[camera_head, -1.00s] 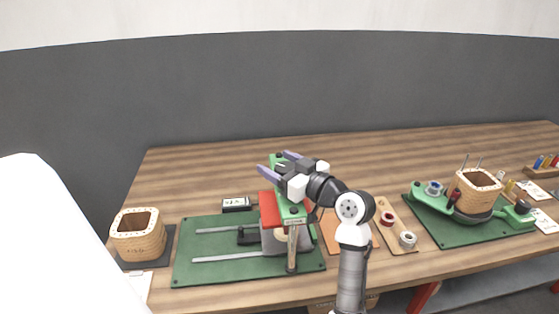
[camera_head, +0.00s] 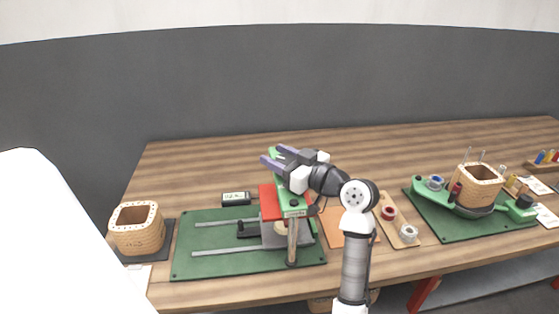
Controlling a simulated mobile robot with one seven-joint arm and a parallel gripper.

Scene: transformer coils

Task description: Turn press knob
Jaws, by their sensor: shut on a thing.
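The press stands on a green board (camera_head: 200,262) left of centre. It has a green top beam (camera_head: 293,206), a red block (camera_head: 269,201), a grey body (camera_head: 271,238) and an upright wooden handle (camera_head: 292,243) at the front. My gripper (camera_head: 271,153), with two purple fingers, is over the beam and points to the back left.
A tray with rings (camera_head: 400,233) and a second green fixture (camera_head: 450,224) holding a coil form are at the right. The table's back is clear.

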